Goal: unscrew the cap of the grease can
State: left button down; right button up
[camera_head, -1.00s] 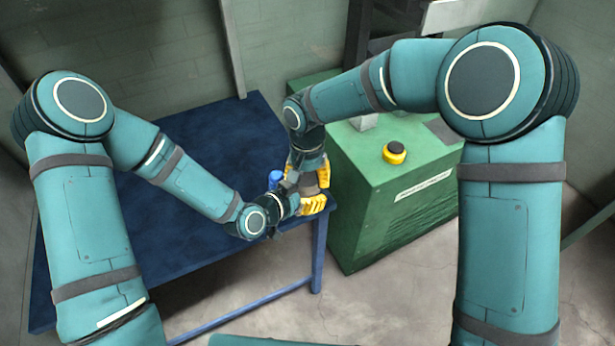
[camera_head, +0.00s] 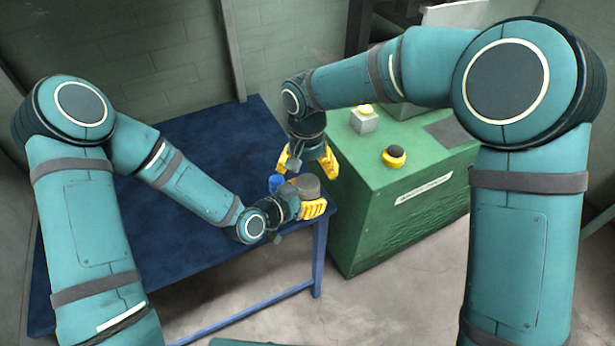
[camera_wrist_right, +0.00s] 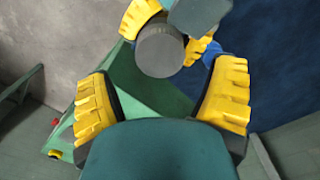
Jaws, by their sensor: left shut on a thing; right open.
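The grease can (camera_head: 308,187) is a grey-brown cylinder near the right corner of the blue table. My left gripper (camera_head: 311,203) is shut on it from the left, with yellow fingers around its side. The flat round grey top (camera_wrist_right: 161,51) faces the right wrist camera; I cannot make out a seam between cap and can. My right gripper (camera_head: 305,163) is open and empty, pointing down just above and behind the can. In the right wrist view its yellow fingers (camera_wrist_right: 163,92) are spread wide, with the can beyond them. The can's lower part is hidden by the left fingers.
A small blue object (camera_head: 276,182) stands left of the can, close to the left gripper. The blue table (camera_head: 190,260) is otherwise mostly clear. A green cabinet (camera_head: 385,220) with a black-and-yellow button (camera_head: 394,156) stands close on the right.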

aim_at(308, 182)
jog(key=shift+r+m, duration=1)
jog(key=shift+r, duration=0.75)
jog(key=shift+f, duration=3.85)
jog(key=c, duration=1.3)
jog(key=shift+o, duration=0.2)
jog(key=shift+n, duration=1.6)
jog(key=o, duration=1.3)
jog(key=shift+c, duration=0.2)
